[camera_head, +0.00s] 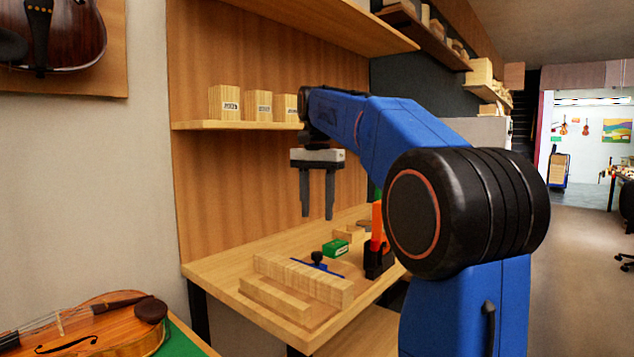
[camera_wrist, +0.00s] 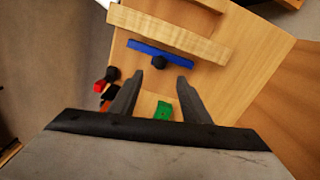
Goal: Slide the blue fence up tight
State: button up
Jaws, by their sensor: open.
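The blue fence (camera_head: 328,270) is a low, narrow bar on the wooden bench, with a black knob (camera_head: 316,257) on it. It lies behind a long pale wooden block (camera_head: 300,279), which hides part of it in the head view. In the wrist view the fence (camera_wrist: 150,49) runs roughly along the block (camera_wrist: 170,36), and a narrow strip of bench seems to show between them. My gripper (camera_head: 317,217) is open and empty, pointing down above the fence and knob. In the wrist view the knob (camera_wrist: 158,62) appears just beyond and between my fingertips (camera_wrist: 160,76).
A second wooden strip (camera_head: 274,298) lies in front of the block. A green box (camera_head: 335,247) sits behind the fence. A black holder with a red-orange piece (camera_head: 377,224) stands to the right. A shelf with small wooden blocks (camera_head: 258,106) is behind; a violin (camera_head: 90,335) lies at lower left.

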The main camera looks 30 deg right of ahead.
notch_tip(320, 180, up, 7)
send_over(317, 265)
jog(key=shift+w+d+f, duration=0.1)
jog(key=shift+w+d, duration=0.05)
jog(key=shift+w, duration=0.15)
jog(key=shift+c, duration=0.6)
jog(key=shift+d+f, duration=0.1)
jog(key=c, duration=0.5)
jog(key=d+f+m+y, duration=0.1)
jog(key=d+f, duration=0.1)
jog(key=d, duration=0.1)
jog(key=w+d+f+m+y, duration=0.1)
jog(key=d+f+m, duration=0.1)
jog(key=d+f, duration=0.1)
jog(key=d+f+m, duration=0.1)
jog(key=d+f, duration=0.1)
jog(key=d, duration=0.1)
jog(key=shift+w+d+f+y, duration=0.25)
jog(key=shift+w+d+y, duration=0.05)
jog(key=shift+d+y, duration=0.1)
grip_shut()
jog(key=x, duration=1)
jog(key=shift+s+f, duration=0.25)
jog(key=shift+s+a+r, duration=0.1)
jog(key=shift+a, duration=0.5)
jog(key=shift+s+a+r, duration=0.1)
jog(key=shift+a, duration=1.2)
